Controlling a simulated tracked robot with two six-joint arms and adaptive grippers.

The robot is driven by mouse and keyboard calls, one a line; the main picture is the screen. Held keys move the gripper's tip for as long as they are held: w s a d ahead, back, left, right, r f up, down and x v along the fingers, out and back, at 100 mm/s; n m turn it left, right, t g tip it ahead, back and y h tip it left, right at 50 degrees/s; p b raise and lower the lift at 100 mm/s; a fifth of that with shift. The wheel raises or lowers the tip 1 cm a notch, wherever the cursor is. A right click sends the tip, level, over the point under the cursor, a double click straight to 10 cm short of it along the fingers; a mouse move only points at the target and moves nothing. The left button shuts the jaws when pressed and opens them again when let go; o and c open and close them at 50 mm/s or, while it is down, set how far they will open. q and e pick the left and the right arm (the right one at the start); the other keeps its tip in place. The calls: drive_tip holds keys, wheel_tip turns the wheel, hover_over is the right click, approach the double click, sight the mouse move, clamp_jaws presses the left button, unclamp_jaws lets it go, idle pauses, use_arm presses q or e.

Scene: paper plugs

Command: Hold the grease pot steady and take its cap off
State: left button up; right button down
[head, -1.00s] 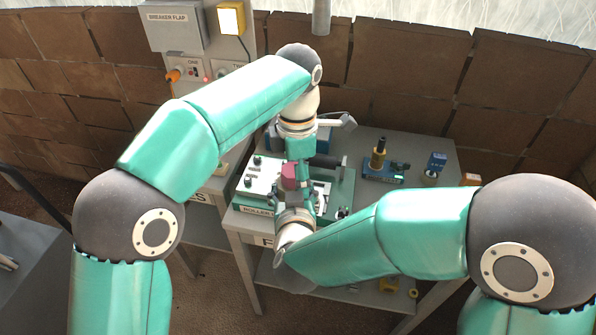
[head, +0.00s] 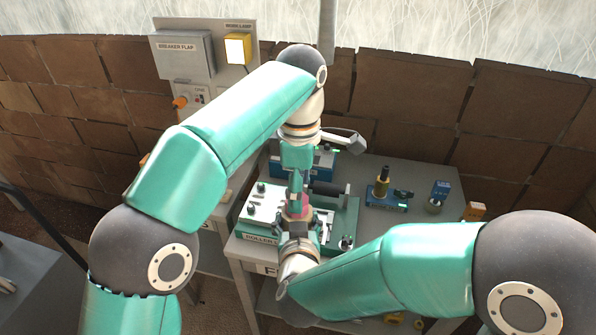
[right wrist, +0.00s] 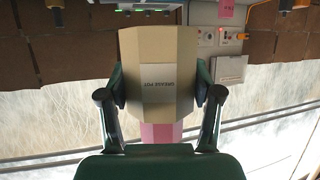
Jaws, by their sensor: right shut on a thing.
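The grease pot (right wrist: 158,72) is a tan, faceted, labelled body in the right wrist view, shown upside down there. Its pink cap (right wrist: 157,133) is at the lower end of that picture. My right gripper (right wrist: 160,105) is shut on the pot's body, one finger on each side. In the head view the pink cap (head: 296,209) shows above my right gripper (head: 298,228), and the pot's body is mostly hidden. My left gripper (head: 296,190) points down at the cap from above. Whether its fingers touch the cap or are closed cannot be made out.
A teal roller fixture (head: 345,222) with a white plate stands on the grey table (head: 400,225) around the grippers. A blue device (head: 388,200) with a brass post and a blue block (head: 440,188) stand to the right. A breaker flap box (head: 183,57) is behind left.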

sight(297, 219)
use_arm(q)
drive_tip(key=m, duration=0.6)
drive_tip(key=shift+a+r+m, duration=0.2)
drive_tip(key=shift+r+m, duration=0.1)
drive_tip(key=shift+r, duration=0.1)
drive_tip(key=m, duration=0.4)
drive_tip(key=shift+a+r, duration=0.15)
drive_tip(key=shift+r, duration=0.15)
drive_tip(key=m, duration=0.4)
drive_tip(key=shift+r+m, duration=0.3)
drive_tip(key=m, duration=0.4)
drive_tip(key=shift+a+r, duration=0.15)
drive_tip(key=shift+r, duration=0.15)
drive_tip(key=m, duration=0.4)
drive_tip(key=shift+r, duration=0.35)
drive_tip(key=m, duration=0.4)
drive_tip(key=shift+w+r, duration=0.15)
drive_tip(key=shift+r, duration=0.2)
drive_tip(key=shift+w+d+r, duration=0.1)
drive_tip(key=shift+d+r, duration=0.05)
drive_tip(key=shift+d, duration=0.05)
drive_tip(key=shift+w+d+f, duration=0.1)
drive_tip(key=shift+d+f, duration=0.1)
drive_tip(key=shift+f, duration=3.95)
